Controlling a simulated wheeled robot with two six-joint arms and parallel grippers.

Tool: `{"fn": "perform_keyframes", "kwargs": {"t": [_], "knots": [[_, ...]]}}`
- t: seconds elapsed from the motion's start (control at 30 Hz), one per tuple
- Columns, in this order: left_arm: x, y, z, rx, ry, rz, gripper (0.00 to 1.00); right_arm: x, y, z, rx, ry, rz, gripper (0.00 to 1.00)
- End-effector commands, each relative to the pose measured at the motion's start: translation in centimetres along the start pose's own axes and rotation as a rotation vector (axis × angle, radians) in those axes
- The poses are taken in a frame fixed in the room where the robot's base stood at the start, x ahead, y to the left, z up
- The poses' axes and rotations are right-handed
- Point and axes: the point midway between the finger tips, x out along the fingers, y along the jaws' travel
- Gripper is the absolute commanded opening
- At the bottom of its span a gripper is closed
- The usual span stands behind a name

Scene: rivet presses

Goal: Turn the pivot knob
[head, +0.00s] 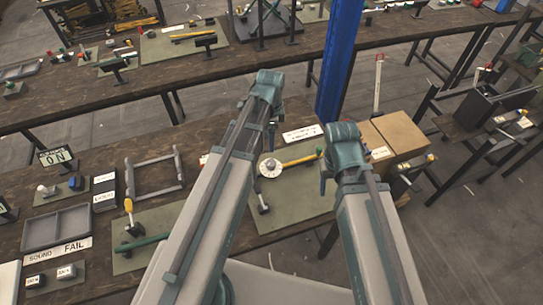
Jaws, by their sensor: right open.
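A pale round disc (270,168) with a small reddish centre sits on the green mat (295,200) between my two arms. It looks like the pivot knob, though I cannot tell for sure. A yellow lever (300,160) with a green end runs from it to the right.
Cardboard boxes (400,133) stand right of my right arm, and a blue post (340,60) rises behind. A second bench (60,100) runs behind.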

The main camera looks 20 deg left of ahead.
Motion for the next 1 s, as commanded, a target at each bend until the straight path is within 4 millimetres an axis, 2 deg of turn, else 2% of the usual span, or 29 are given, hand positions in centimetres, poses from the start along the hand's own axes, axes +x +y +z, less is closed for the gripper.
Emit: {"fn": "perform_keyframes", "kwargs": {"t": [0.17, 0.37, 1.0], "knots": [[0.9, 0.0, 0.0, -0.001, 0.000, 0.000, 0.79, 0.9, -0.1, -0.1, -0.002, 0.000, 0.000, 0.62], [3.0, 0.0, 0.0, -0.001, 0.000, 0.000, 0.79, 3.0, -0.3, -0.2, -0.005, 0.000, 0.001, 0.62], [11.7, 0.0, 0.0, -0.002, 0.000, 0.000, 0.79, 11.7, -1.1, -0.7, -0.009, 0.000, 0.002, 0.62]]}}
